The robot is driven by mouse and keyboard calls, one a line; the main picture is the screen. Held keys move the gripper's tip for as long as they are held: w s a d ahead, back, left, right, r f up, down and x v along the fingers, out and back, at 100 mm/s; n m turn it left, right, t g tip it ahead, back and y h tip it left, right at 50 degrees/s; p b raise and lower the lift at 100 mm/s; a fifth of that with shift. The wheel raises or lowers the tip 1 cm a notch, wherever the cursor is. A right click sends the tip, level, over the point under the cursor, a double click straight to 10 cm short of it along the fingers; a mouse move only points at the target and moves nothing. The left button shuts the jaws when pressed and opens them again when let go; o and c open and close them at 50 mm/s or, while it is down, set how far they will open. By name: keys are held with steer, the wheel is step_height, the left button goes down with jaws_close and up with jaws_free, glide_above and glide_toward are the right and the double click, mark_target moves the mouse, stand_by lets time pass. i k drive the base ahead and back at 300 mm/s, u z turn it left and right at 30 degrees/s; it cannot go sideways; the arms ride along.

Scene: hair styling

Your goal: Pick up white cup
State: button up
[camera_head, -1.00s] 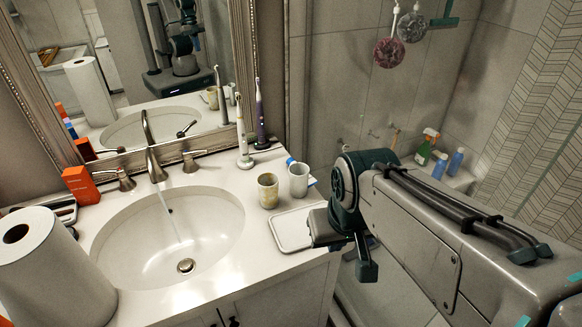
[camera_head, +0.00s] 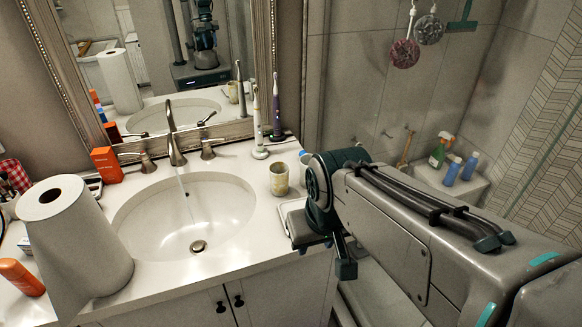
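The dark wrist of my arm covers the part of the counter beside the beige, stained cup (camera_head: 279,178), where the white cup stood a second ago. The beige cup stands upright on the counter, right of the sink.
The sink (camera_head: 183,215) has running water. Two electric toothbrushes (camera_head: 259,125) stand behind the cups. A paper towel roll (camera_head: 76,240), an orange box (camera_head: 106,165) and an orange bottle (camera_head: 20,277) are at the left. Bottles (camera_head: 452,170) stand on a ledge at the right.

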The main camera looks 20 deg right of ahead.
mark_target(304, 160)
steer(key=k, duration=0.15)
steer(key=u, duration=0.75)
steer(key=i, duration=0.5)
